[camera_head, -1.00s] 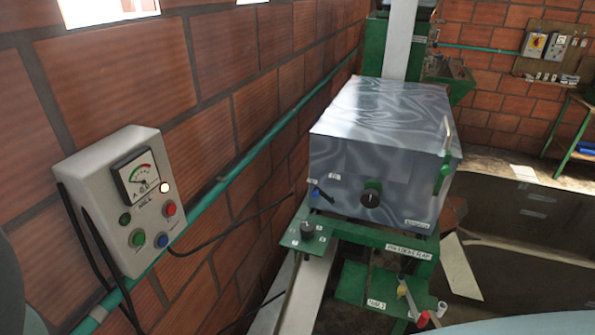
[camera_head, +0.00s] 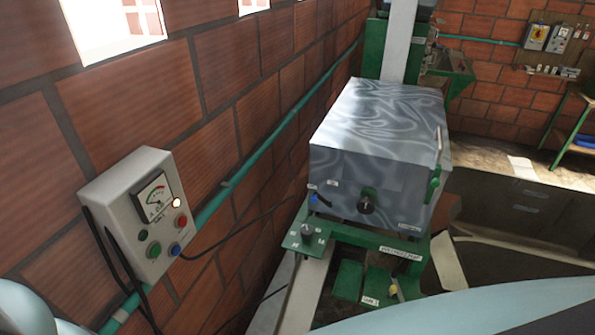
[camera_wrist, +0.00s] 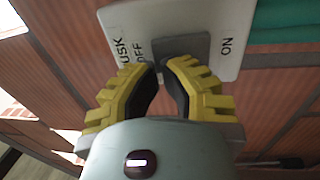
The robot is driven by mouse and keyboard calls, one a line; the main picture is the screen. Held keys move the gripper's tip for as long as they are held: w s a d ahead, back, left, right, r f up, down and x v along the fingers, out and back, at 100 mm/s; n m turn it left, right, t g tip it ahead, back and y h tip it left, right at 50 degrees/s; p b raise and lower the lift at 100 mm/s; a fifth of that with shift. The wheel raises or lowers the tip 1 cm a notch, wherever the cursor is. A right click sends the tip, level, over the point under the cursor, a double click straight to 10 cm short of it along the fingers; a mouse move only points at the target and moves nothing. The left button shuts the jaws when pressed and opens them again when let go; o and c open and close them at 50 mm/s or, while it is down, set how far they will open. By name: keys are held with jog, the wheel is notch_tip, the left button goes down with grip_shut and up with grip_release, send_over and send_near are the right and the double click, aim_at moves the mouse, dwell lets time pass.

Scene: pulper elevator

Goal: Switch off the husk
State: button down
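In the wrist view a white plate (camera_wrist: 130,22) carries dark letters: "USK" with its start hidden, "OFF" beside it, and "ON" at the right. A grey switch base (camera_wrist: 196,44) sits on the plate between OFF and ON. My gripper (camera_wrist: 163,68) has yellow fingers with dark pads. Its tips nearly meet over the lower left part of the grey base. The fingers cover part of the switch, and I cannot tell whether they touch it or hold a lever. My gripper and this plate are not recognisable in the head view.
A grey control box (camera_head: 118,193) with a meter, buttons and a lit lamp hangs on the brick wall at left. A green pipe (camera_head: 237,180) runs along the wall. A metal-covered machine (camera_head: 378,125) with a front knob stands at centre. Another wall panel (camera_head: 545,38) is far right.

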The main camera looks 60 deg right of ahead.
jog(key=shift+w, duration=0.2)
jog(key=shift+w+b, duration=0.3)
jog(key=shift+b, duration=0.8)
